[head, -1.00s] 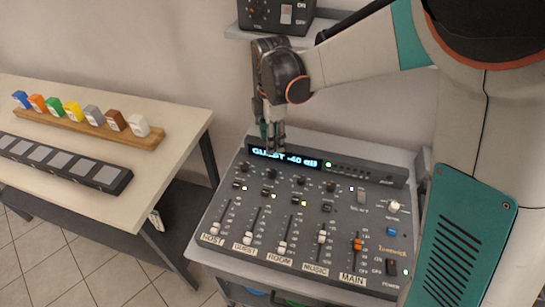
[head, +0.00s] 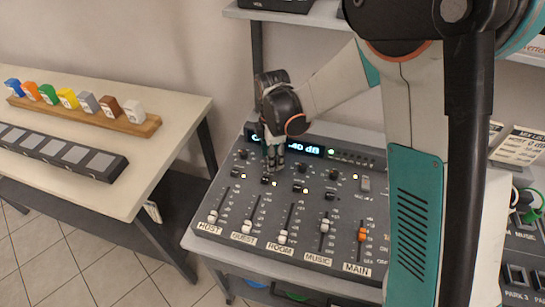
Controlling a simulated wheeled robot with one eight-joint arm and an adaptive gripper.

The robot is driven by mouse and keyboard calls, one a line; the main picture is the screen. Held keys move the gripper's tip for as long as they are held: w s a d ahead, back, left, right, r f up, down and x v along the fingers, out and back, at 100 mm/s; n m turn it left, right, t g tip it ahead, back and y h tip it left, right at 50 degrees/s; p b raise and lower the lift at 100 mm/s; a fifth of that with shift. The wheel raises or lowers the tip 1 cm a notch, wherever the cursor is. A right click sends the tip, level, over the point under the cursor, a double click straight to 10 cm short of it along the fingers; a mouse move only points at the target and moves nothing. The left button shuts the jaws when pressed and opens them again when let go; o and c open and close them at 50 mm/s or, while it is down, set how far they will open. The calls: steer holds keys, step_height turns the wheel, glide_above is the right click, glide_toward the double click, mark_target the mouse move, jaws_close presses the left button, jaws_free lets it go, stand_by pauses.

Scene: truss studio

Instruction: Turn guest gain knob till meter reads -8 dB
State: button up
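The mixing console (head: 290,215) lies on a stand in the head view, with faders labelled HOST, GUEST (head: 243,239), ROOM, MUSIC and MAIN. Its blue meter display (head: 305,149) shows "-40 dB"; the left part of the text is hidden behind my gripper. My gripper (head: 273,166) points down at the top knob row, in the GUEST column. The guest gain knob is hidden behind or between the fingers. I cannot tell whether the fingers touch it or how far they are closed. The neighbouring host knob (head: 243,155) and room knob (head: 302,168) are visible.
A side table (head: 170,120) on the left holds a wooden rack (head: 90,117) of coloured blocks and a dark strip of grey pads (head: 60,155). A shelf (head: 290,18) crosses above the console. My arm covers the console's right part.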

steer(key=shift+c, duration=0.3)
jaws_close()
